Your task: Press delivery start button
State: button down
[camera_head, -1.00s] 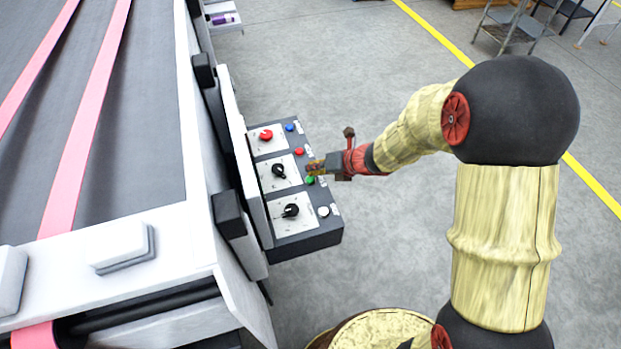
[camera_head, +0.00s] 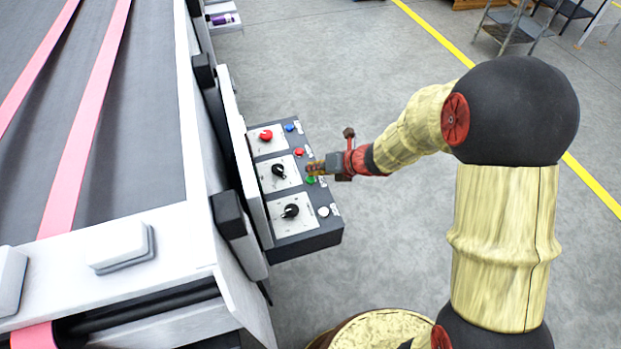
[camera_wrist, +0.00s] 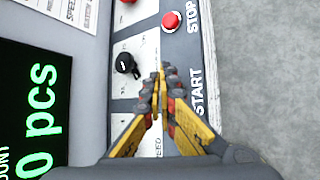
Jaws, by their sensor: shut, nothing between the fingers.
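The control panel (camera_head: 305,240) is a dark box on the side of the machine, with knobs and buttons on its top. A green button (camera_head: 310,180) lies right by my gripper (camera_head: 312,168) in the head view. In the wrist view my gripper (camera_wrist: 160,85) is shut and empty over the panel, beside the printed word START (camera_wrist: 198,92). The green button is hidden behind the fingers there. A red button (camera_wrist: 171,21) by the word STOP is just beyond the fingertips; it also shows in the head view (camera_head: 299,152). I cannot tell whether the fingertips touch the green button.
Black knobs (camera_head: 279,171) and (camera_head: 290,211), a red knob (camera_head: 266,135), a blue button (camera_head: 289,127) and a white button (camera_head: 323,211) share the panel. A counter display (camera_wrist: 30,110) is left in the wrist view.

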jog(key=shift+f, duration=0.4)
